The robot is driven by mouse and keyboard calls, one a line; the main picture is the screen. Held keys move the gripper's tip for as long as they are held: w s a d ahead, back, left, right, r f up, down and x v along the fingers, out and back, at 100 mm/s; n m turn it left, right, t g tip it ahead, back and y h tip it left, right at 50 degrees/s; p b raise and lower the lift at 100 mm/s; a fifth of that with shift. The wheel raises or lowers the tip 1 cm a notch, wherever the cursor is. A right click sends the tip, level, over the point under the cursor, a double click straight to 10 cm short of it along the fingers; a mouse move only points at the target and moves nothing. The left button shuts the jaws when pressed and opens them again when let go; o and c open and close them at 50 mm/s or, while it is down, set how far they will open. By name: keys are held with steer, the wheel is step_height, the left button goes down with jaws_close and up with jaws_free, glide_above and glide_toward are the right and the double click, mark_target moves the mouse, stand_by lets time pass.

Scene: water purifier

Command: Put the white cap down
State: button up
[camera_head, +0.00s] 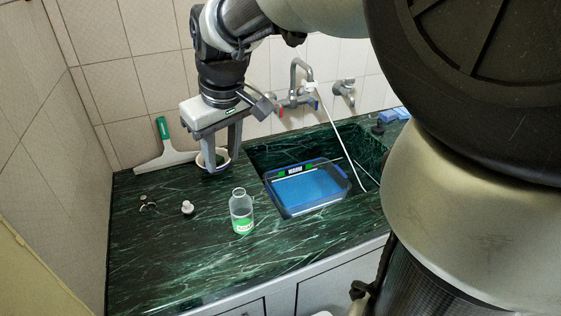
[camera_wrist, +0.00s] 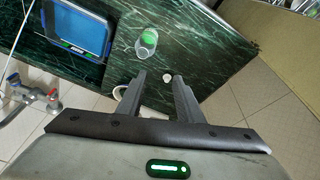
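The small white cap (camera_head: 187,207) stands on the dark green marble counter (camera_head: 165,260), left of a clear bottle (camera_head: 241,213) with a green label. My gripper (camera_head: 222,164) is above the counter, near a white bowl (camera_head: 203,159) and apart from the cap. Its fingers are spread with nothing held between them. In the wrist view the cap (camera_wrist: 167,79) shows beyond the open gripper (camera_wrist: 159,78), close to the right fingertip. The bowl is partly hidden behind the fingers.
A sink at the right holds a blue water-filled tub (camera_head: 305,188). A faucet (camera_head: 298,90) with a white hose stands behind it. Small dark items (camera_head: 148,203) lie left of the cap. The front left counter is clear.

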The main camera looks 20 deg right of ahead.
steer(key=s+d+m+t, duration=0.1)
steer(key=s+d+m, duration=0.1)
steer(key=s, duration=0.6)
steer(key=s+d+m+t, duration=0.1)
steer(key=s+d+m, duration=0.1)
steer(key=s, duration=0.6)
steer(key=shift+s+r+h, duration=0.2)
steer(key=shift+s+h, duration=0.05)
steer(key=shift+h, duration=0.05)
